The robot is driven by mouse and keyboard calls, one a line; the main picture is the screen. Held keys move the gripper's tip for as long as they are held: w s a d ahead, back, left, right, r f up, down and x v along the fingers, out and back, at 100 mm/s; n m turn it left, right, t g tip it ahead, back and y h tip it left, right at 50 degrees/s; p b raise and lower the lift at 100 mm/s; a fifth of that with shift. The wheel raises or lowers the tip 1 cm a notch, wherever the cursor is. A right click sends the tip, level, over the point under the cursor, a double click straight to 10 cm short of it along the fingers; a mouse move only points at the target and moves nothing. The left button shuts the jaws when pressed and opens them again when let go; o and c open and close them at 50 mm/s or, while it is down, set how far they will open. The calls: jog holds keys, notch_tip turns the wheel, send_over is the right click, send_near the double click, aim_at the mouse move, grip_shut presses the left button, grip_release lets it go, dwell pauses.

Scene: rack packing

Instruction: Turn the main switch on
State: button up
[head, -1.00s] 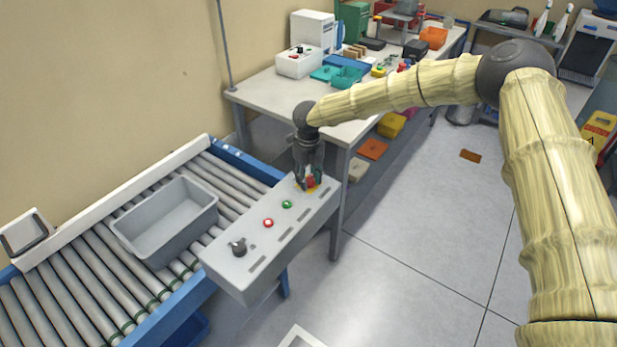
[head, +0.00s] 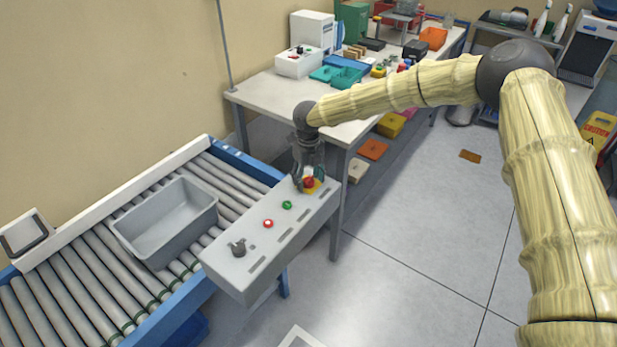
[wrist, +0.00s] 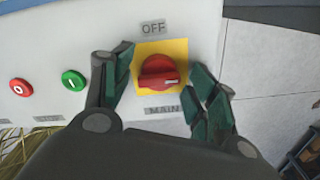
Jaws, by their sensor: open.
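The main switch (wrist: 160,72) is a red rotary knob on a yellow square plate, at the far end of the grey control box (head: 262,257). In the wrist view the label OFF is above it and MAIN is below it. The knob's pale mark points right in that view. The switch also shows in the head view (head: 309,183). My gripper (wrist: 162,85) is open, with one finger on each side of the knob. A gap shows between the knob and each finger.
A green button (head: 287,205), a red button (head: 268,223) and a dark selector knob (head: 238,247) sit along the same box. A grey bin (head: 165,250) stands on the roller conveyor to the left. A cluttered workbench (head: 262,92) stands behind.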

aim_at(308, 178)
jog(key=shift+r, duration=0.1)
notch_tip(308, 178, up, 12)
dwell(0.5)
dwell(0.4)
